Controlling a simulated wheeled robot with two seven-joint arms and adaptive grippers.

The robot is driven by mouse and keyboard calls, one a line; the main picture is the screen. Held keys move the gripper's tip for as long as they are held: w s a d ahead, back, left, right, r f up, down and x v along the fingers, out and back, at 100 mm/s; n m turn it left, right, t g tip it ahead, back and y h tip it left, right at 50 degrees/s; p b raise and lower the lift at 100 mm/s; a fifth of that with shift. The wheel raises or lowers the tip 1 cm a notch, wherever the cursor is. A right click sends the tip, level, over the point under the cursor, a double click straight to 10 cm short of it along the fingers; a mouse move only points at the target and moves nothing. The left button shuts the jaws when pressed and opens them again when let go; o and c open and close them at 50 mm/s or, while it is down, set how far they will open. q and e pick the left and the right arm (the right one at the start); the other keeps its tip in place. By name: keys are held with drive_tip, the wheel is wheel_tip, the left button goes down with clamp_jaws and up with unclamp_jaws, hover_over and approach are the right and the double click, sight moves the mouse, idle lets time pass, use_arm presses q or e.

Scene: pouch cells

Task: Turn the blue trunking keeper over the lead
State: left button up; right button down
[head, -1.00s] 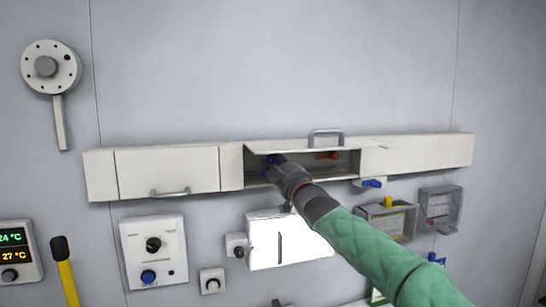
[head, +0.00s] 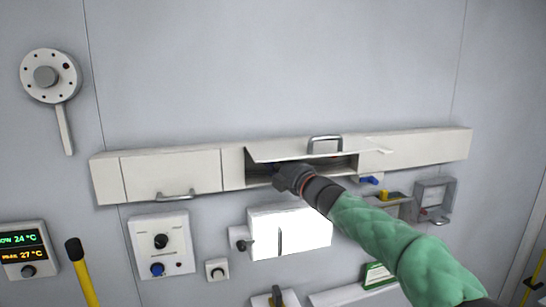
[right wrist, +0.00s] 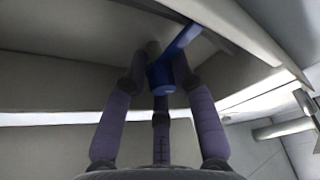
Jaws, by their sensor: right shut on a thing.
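The blue trunking keeper (right wrist: 163,75) shows in the right wrist view as a blue hub with a flat arm slanting up to the right. The dark fingers of my right gripper (right wrist: 160,84) are closed around its hub. In the head view my right gripper (head: 284,177) reaches into the open bay of the white trunking (head: 170,172). The keeper is mostly hidden there behind the hand. The bay's lid (head: 300,149), with a grey handle, is raised above the hand. I cannot make out the lead for certain. My left gripper is not in view.
A second white cover (head: 172,172) on the left is closed. A blue lever (head: 369,180) sits under the trunking at right. Below are a knob panel (head: 161,246), a bright white panel (head: 290,232) and an open grey box (head: 433,200).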

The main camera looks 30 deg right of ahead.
drive_tip(key=shift+f, duration=0.2)
drive_tip(key=c, duration=1.3)
unclamp_jaws()
drive_tip(key=shift+a, duration=0.1)
drive_tip(key=shift+o, duration=1.1)
drive_tip(key=shift+a+r, duration=0.1)
drive_tip(key=shift+s, duration=0.1)
drive_tip(key=shift+s+d, duration=0.2)
drive_tip(key=v, duration=1.1)
drive_tip(key=shift+s+a, duration=0.15)
